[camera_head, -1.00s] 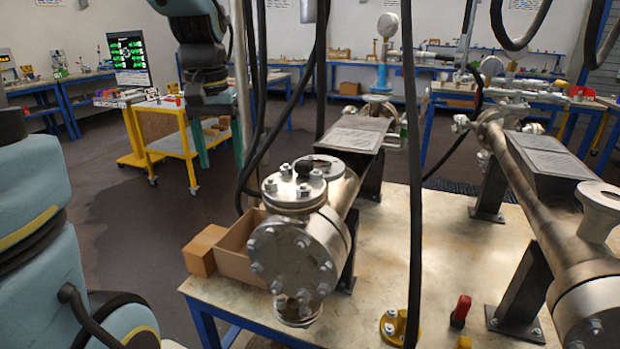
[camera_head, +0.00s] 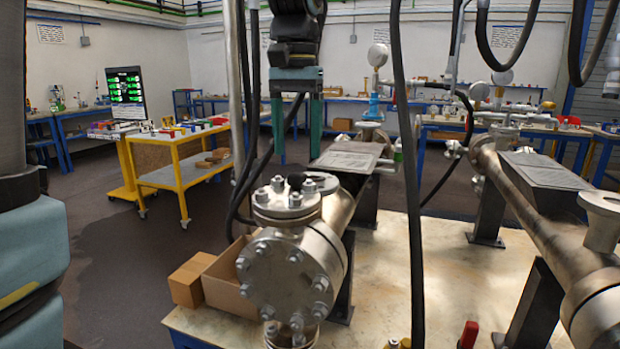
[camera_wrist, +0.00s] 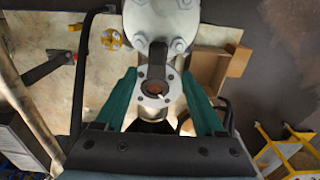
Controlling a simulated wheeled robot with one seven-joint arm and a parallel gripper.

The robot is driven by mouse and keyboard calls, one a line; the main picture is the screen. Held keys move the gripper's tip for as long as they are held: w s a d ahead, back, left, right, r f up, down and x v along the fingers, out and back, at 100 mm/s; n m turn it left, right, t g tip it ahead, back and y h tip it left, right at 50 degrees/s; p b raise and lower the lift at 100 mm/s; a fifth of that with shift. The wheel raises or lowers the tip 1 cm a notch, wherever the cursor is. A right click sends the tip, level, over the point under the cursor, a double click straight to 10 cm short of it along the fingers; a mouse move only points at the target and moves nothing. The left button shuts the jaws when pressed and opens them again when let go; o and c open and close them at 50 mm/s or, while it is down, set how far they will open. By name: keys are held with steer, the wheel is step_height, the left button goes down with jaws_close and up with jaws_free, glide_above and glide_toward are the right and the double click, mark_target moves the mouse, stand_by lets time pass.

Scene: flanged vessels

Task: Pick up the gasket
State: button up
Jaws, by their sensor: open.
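A silver flanged vessel (camera_head: 285,262) stands on the table, with a bolted round end facing me and a bolted top flange. A dark part (camera_head: 296,181) shows at the top flange. My gripper (camera_head: 297,125) hangs fingers-down above and behind the vessel, open and apart from it. In the wrist view my gripper (camera_wrist: 158,92) has its teal fingers spread. Between them in the picture lies a pale ring (camera_wrist: 147,100) with several holes and an orange-brown centre. I cannot tell for certain whether the gasket is this ring or part of it.
An open cardboard box (camera_head: 228,285) and a small brown block (camera_head: 190,280) sit left of the vessel. A black hose (camera_head: 408,190) hangs right of it. A second long vessel (camera_head: 550,200) stands at the right.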

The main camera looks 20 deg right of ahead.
mark_target(306, 175)
steer(key=f, duration=0.5)
steer(key=shift+s+d+p, duration=0.1)
steer(key=shift+s+p, duration=0.1)
steer(key=shift+p, duration=0.2)
steer(key=shift+r, duration=0.1)
jaws_close()
